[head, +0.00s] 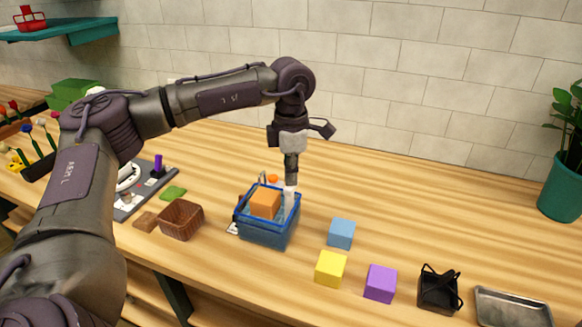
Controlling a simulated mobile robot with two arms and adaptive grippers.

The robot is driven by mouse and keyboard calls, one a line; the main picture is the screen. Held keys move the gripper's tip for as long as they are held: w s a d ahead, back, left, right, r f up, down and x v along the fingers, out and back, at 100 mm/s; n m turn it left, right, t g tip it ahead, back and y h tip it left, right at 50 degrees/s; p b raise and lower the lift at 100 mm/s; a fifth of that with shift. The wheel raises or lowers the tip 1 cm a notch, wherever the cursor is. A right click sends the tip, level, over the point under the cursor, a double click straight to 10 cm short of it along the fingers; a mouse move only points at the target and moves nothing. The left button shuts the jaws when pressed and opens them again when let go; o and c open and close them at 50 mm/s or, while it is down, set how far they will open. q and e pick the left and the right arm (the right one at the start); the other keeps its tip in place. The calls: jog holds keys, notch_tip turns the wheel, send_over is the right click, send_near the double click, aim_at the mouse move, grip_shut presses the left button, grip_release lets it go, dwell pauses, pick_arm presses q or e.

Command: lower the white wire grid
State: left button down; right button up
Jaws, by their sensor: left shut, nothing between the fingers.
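I cannot make out a white wire grid in the head view. My left gripper (291,181) points straight down, shut and empty, over the right back part of a blue crate (268,236). The crate holds an orange block (265,202). A pale upright thing (290,200) stands in the crate right under my fingertips; I cannot tell whether they touch it. My right gripper is out of view.
A brown basket (181,219) stands left of the crate. Blue (341,233), yellow (331,268) and purple (380,283) blocks, a black holder (439,290) and a metal tray (512,308) lie to the right. The counter behind them is clear up to the plant pot (562,192).

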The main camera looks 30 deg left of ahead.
pick_arm(q)
jog(key=shift+f, duration=0.2)
dwell(0.3)
jog(key=shift+f+b, duration=0.7)
jog(key=shift+f, duration=0.3)
jog(key=shift+f, duration=0.15)
jog(key=shift+r+p, duration=1.65)
jog(key=shift+r, duration=0.95)
jog(key=shift+s+f, duration=0.1)
jog(key=shift+f, duration=0.05)
